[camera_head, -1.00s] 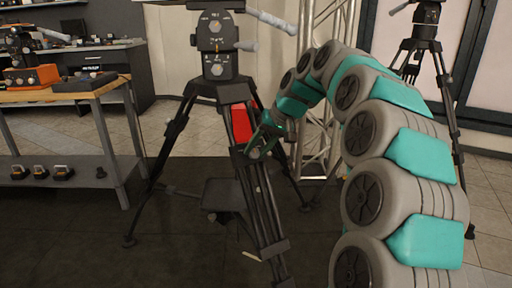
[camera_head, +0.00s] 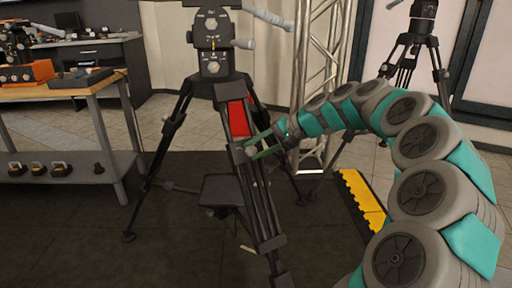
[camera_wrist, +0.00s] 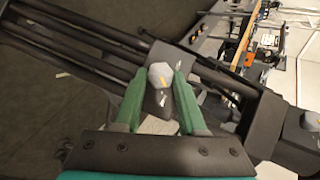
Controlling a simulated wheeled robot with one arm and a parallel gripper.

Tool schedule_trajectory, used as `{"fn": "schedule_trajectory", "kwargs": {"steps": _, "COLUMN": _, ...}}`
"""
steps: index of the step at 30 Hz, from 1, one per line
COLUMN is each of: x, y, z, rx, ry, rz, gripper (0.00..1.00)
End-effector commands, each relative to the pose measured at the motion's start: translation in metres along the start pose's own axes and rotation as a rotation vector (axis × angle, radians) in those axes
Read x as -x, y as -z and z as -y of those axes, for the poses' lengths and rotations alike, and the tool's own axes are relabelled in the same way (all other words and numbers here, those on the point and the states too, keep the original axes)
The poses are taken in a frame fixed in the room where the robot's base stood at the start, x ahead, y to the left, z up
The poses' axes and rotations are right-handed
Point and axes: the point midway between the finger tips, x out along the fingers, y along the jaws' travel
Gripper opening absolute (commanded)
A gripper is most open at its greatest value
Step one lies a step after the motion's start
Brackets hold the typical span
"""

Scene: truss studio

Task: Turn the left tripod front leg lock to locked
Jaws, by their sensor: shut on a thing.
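The left tripod (camera_head: 212,90) stands near the middle of the head view, with its front leg (camera_head: 262,205) running down toward me. My gripper (camera_head: 262,145) reaches this leg from the right, at its upper joint. The fingers are shut on this knob. The yellow mark looks tilted relative to the leg. In the head view the fingers largely hide the knob.
A second tripod (camera_head: 410,65) stands at the back right. A metal truss (camera_head: 318,70) rises behind the left tripod. A yellow edge ramp (camera_head: 362,200) lies on the floor to the right. A wooden-topped bench (camera_head: 60,92) stands at the left. Dark floor (camera_head: 150,265) is open in front.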

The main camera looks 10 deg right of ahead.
Motion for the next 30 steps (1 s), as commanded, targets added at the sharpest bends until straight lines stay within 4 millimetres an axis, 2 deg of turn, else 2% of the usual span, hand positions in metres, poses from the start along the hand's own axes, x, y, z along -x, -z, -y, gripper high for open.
{"fn": "schedule_trajectory", "kwargs": {"steps": 17, "x": 0.0005, "y": 0.0007, "z": -0.0001, "rx": -0.026, "ry": 0.019, "rz": -0.002, "gripper": 0.00}}
{"fn": "schedule_trajectory", "kwargs": {"steps": 18, "x": 0.0005, "y": 0.0007, "z": -0.0001, "rx": -0.026, "ry": 0.019, "rz": -0.002, "gripper": 0.44}}
{"fn": "schedule_trajectory", "kwargs": {"steps": 25, "x": 0.0002, "y": 0.0004, "z": -0.0003, "rx": -0.026, "ry": 0.018, "rz": -0.001, "gripper": 0.70}}
{"fn": "schedule_trajectory", "kwargs": {"steps": 30, "x": 0.0000, "y": 0.0002, "z": -0.0003, "rx": -0.025, "ry": 0.018, "rz": -0.001, "gripper": 0.70}}
